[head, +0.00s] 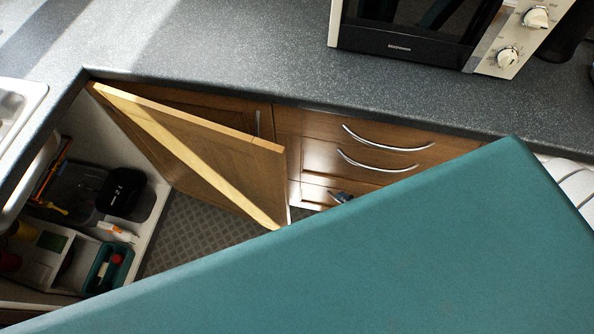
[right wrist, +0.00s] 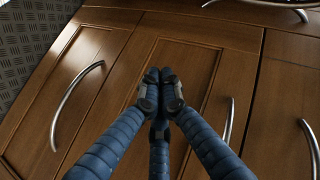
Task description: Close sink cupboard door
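The wooden sink cupboard door (head: 205,150) stands open in the head view, hinged at the counter's inner corner and swung out over the patterned floor. The open sink cupboard (head: 62,205) shows at the left with items inside. My right gripper (head: 340,197) is small and partly hidden in the head view, in front of the drawers and to the right of the door's free edge. In the right wrist view its blue fingers (right wrist: 160,88) come together at the tips with nothing seen between them, before wooden fronts. I cannot tell whether they touch. My left gripper is not in view.
Drawers with curved metal handles (head: 385,143) line the right side below the grey counter (head: 250,60). A microwave (head: 410,35) stands on the counter. A large teal surface covers the lower right and hides what lies beneath. Floor (head: 190,235) shows below the door.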

